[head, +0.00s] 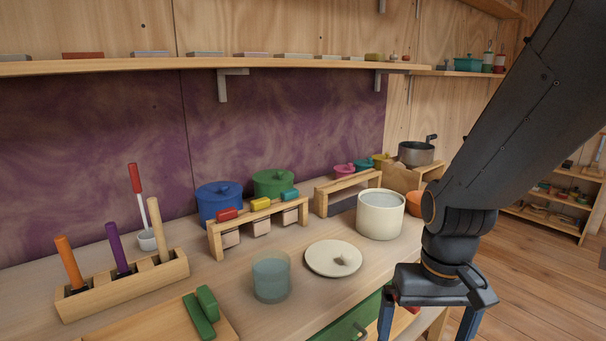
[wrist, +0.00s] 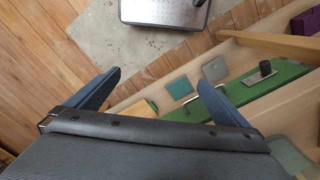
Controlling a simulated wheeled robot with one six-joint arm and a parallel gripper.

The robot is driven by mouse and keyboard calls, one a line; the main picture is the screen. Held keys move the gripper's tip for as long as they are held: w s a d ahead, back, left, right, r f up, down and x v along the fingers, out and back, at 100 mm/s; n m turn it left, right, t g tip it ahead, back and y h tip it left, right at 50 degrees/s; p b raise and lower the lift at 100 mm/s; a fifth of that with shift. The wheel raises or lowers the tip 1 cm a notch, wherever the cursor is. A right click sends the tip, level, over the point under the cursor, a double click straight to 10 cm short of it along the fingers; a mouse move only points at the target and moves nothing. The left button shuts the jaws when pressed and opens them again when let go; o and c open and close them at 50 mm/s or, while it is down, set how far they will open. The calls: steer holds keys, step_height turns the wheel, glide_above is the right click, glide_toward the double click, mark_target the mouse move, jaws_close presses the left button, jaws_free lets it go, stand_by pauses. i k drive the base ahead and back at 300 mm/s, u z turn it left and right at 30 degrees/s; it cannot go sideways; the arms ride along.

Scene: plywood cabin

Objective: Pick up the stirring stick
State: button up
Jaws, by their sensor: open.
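A wooden rack (head: 125,287) stands at the left of the worktop and holds several upright sticks. One is a plain wooden stick (head: 157,228) at its right end, leaning slightly; the others are an orange-handled one (head: 69,262) and a purple one (head: 118,248). A red-and-white stick (head: 136,182) stands in a small white cup (head: 147,240) behind the rack. I cannot tell for certain which is the stirring stick. My gripper (head: 427,322) is open and empty, pointing down at the right, far from the rack. It also shows open in the wrist view (wrist: 158,88).
Between gripper and rack stand a glass (head: 271,279), a round lid (head: 333,259), a cream pot (head: 380,215) and a block stand (head: 258,222). A shelf (head: 230,63) runs above. The wrist view shows a drawer with a green front (wrist: 240,102).

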mark_target(153, 207)
steer(key=u, duration=2.2)
